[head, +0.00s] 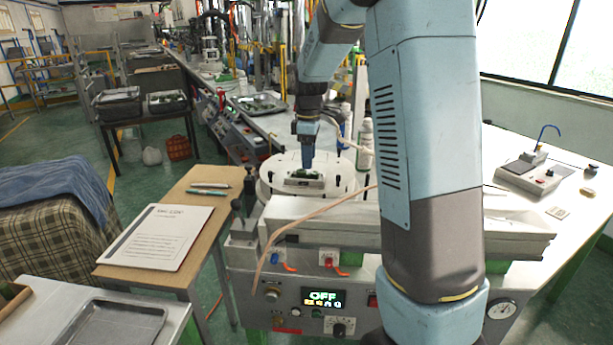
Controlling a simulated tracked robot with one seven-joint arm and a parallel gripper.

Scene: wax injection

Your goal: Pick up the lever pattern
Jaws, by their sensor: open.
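A small green piece, which looks like the lever pattern (301,174), lies on a small metal block (304,183). The block sits on the round white plate (340,185) of the machine. Its exact shape is too small to make out, and my gripper partly covers it. My gripper (308,165) points straight down just above the green piece. Its jaws are open, with nothing seen held. Whether the fingertips touch the piece or stand apart from it, I cannot tell.
A hose (290,228) crosses the pale slab (330,222) in front of the plate. White bottles (365,145) stand behind right. A side table holds a clipboard (160,236) and pens (208,188). An empty tray (115,325) lies front left.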

